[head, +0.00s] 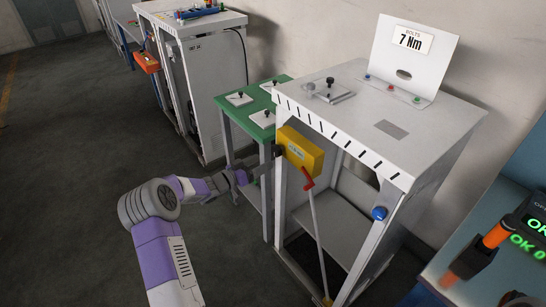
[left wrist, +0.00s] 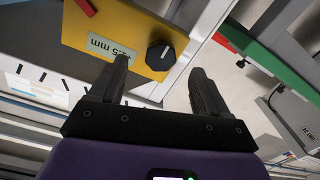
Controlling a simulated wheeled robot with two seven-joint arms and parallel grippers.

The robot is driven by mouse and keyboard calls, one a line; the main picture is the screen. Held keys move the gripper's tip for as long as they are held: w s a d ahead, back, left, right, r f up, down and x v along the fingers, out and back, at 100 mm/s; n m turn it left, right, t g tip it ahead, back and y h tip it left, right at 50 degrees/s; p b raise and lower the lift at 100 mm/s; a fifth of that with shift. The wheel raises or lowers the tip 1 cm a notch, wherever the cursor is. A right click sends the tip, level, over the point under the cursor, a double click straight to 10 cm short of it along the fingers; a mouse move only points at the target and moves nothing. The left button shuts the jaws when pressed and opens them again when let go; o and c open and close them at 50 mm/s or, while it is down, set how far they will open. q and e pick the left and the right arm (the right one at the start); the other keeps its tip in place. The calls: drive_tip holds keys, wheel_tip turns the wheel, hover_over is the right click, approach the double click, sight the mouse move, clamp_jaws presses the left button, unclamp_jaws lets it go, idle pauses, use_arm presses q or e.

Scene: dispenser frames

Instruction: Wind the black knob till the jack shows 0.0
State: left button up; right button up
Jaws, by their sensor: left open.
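The jack is a yellow box (head: 300,148) at the front left post of the white frame. Its small display (left wrist: 112,48) ends in "mm"; a finger covers part of the reading, so I cannot read it fully. The black knob (left wrist: 160,56) with a pale pointer line sits on the yellow face; it shows in the head view (head: 278,150) at the box's left end. My left gripper (head: 256,172) is open just before it. In the left wrist view its fingers (left wrist: 163,80) are spread either side of the knob's line, apparently apart from it.
A red crank with a white rod (head: 316,225) hangs below the jack. A green table (head: 262,112) with plates stands behind the knob. A "7 Nm" sign (head: 412,45) tops the white frame (head: 440,120).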

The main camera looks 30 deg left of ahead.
sight(275, 152)
use_arm(q)
drive_tip(key=x, duration=0.4)
drive_tip(key=b+x, duration=0.1)
drive_tip(key=x, duration=0.2)
drive_tip(key=shift+w+a+r, duration=0.15)
drive_tip(key=shift+a+r, duration=0.2)
drive_tip(key=shift+r, duration=0.05)
drive_tip(key=shift+m, duration=0.3)
drive_tip(key=c, duration=1)
